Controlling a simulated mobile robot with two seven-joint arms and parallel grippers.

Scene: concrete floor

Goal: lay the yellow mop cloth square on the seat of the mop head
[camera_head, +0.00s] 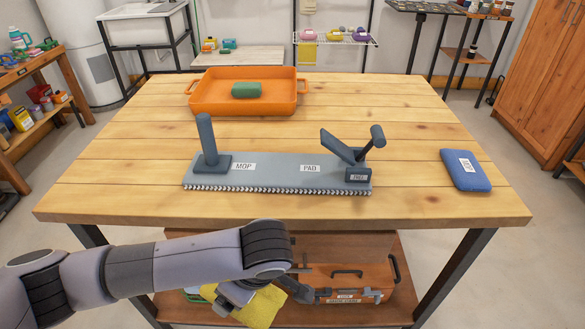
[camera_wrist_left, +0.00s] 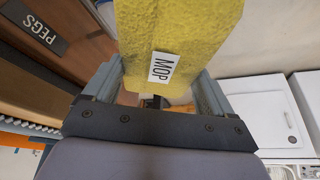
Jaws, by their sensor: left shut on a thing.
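The yellow mop cloth (camera_head: 260,308) hangs below the table's front edge in the head view, held by my left gripper (camera_head: 266,291). In the left wrist view the yellow cloth (camera_wrist_left: 205,35) carries a white MOP label and lies between the two fingers. The mop head is a flat grey plate (camera_head: 270,172) on the table with a bristled front edge. It bears MOP and PAD labels, an upright post (camera_head: 207,138) at its left and an angled lever (camera_head: 345,147) at its right. No cloth lies on its bare middle. My right gripper is in neither view.
An orange tray (camera_head: 208,102) with a green sponge (camera_head: 246,90) stands behind the plate. A labelled blue pad (camera_head: 466,170) lies at the table's right. An orange toolbox (camera_head: 345,278) sits on the lower shelf. The wooden tabletop (camera_head: 420,120) is otherwise clear.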

